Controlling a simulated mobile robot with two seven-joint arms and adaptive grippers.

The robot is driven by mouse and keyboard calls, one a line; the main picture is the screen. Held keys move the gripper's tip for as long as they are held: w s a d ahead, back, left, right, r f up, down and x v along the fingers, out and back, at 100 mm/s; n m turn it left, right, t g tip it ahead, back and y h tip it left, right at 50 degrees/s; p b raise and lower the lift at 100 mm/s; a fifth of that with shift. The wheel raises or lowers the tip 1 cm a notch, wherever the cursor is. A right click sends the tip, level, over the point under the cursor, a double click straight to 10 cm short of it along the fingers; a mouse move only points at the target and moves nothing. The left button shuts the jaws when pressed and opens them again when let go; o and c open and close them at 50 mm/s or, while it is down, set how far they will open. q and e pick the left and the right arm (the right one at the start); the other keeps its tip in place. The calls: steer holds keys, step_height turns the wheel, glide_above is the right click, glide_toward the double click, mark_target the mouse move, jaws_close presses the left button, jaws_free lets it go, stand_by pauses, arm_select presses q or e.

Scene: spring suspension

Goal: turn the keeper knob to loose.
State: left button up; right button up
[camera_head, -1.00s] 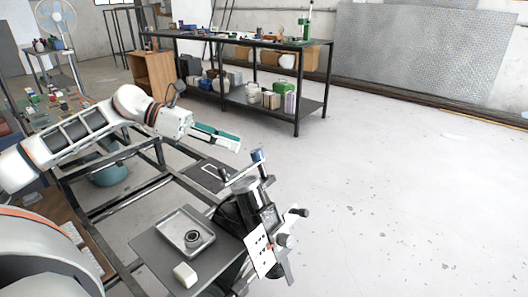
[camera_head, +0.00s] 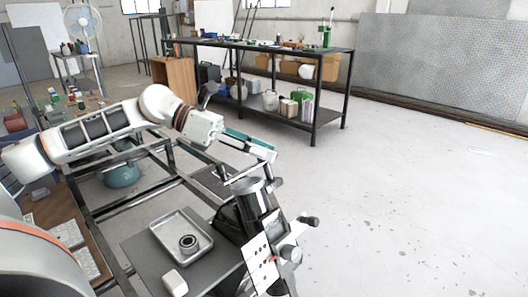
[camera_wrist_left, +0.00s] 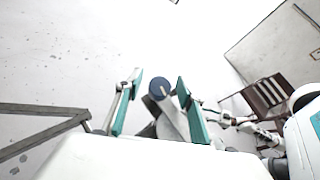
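The black fixture (camera_head: 228,222) stands tilted at the frame's right end, with a dark cylinder (camera_head: 253,197) on top. A bar (camera_head: 242,174) crosses above the cylinder. In the left wrist view a round blue knob (camera_wrist_left: 159,88) shows end-on at the end of a light bar. My left gripper (camera_head: 268,155) has teal fingers and is at the bar's upper end, where it hides the blue knob in the head view. In the wrist view its fingers (camera_wrist_left: 159,80) are open, one either side of the knob, with gaps. A black knob (camera_head: 310,220) sticks out at the fixture's right. I cannot tell which is the keeper knob. My right gripper is not in view.
A metal tray (camera_head: 168,228) with a dark ring (camera_head: 189,244) lies on the grey plate (camera_head: 140,250), beside a whitish block (camera_head: 174,282). A white panel (camera_head: 259,265) is on the fixture's front. A long workbench (camera_head: 270,46) stands behind. Floor to the right is clear.

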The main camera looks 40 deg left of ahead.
arm_select(q)
jaws_close()
steer(key=shift+r, duration=0.1)
